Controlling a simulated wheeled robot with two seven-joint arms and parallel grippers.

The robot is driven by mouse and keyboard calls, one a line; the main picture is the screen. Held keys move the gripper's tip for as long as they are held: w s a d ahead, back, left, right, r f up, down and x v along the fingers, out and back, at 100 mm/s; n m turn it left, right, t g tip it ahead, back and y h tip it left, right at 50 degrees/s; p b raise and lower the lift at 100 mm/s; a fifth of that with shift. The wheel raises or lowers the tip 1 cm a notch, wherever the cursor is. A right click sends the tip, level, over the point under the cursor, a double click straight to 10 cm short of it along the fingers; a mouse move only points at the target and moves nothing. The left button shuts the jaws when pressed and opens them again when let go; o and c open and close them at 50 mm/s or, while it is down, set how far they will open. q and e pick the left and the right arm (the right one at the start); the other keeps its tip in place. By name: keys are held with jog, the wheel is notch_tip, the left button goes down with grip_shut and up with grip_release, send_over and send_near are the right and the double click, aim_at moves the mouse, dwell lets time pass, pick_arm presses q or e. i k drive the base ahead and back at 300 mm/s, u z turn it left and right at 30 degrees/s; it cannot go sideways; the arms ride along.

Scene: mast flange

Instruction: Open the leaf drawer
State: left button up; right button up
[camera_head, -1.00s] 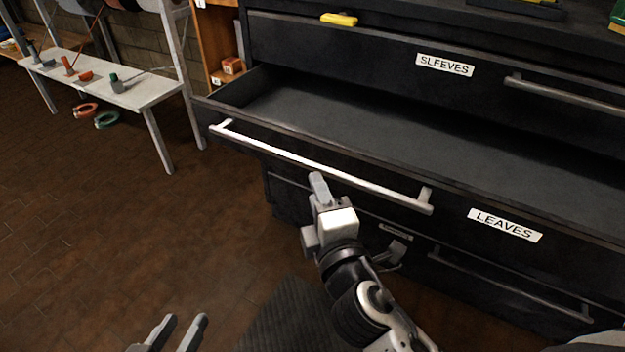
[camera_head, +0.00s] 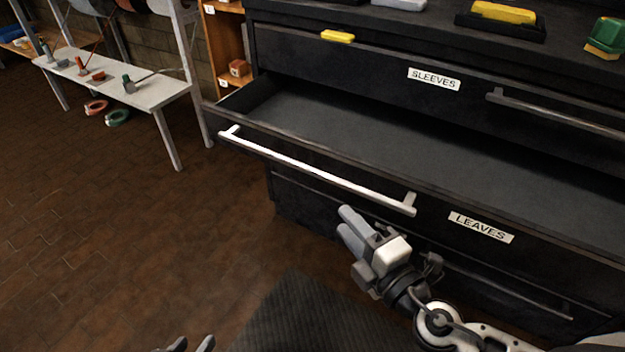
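The leaf drawer (camera_head: 330,142) is the black drawer with the white LEAVES label (camera_head: 481,227). It stands pulled out from the cabinet, and the part of its inside that shows is bare. Its long pale bar handle (camera_head: 315,172) runs across the left part of its front. My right gripper (camera_head: 346,226) is below the right end of the handle, in front of the cabinet and apart from the bar. Its two fingers show slightly apart with nothing between them. My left gripper (camera_head: 191,344) shows only its two separated fingertips at the bottom edge, low over the floor and empty.
Above is the SLEEVES drawer (camera_head: 380,72), shut, with its own handle (camera_head: 550,113). A yellow item (camera_head: 337,36) lies along its upper edge. Another drawer handle (camera_head: 520,292) is lower right. A white bench (camera_head: 135,90) stands at the left. The brown floor left of the cabinet is clear.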

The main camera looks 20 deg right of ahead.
aim_at(560, 221)
jog(key=k, duration=0.35)
jog(key=u, duration=1.35)
jog(key=i, duration=0.75)
jog(key=z, duration=1.95)
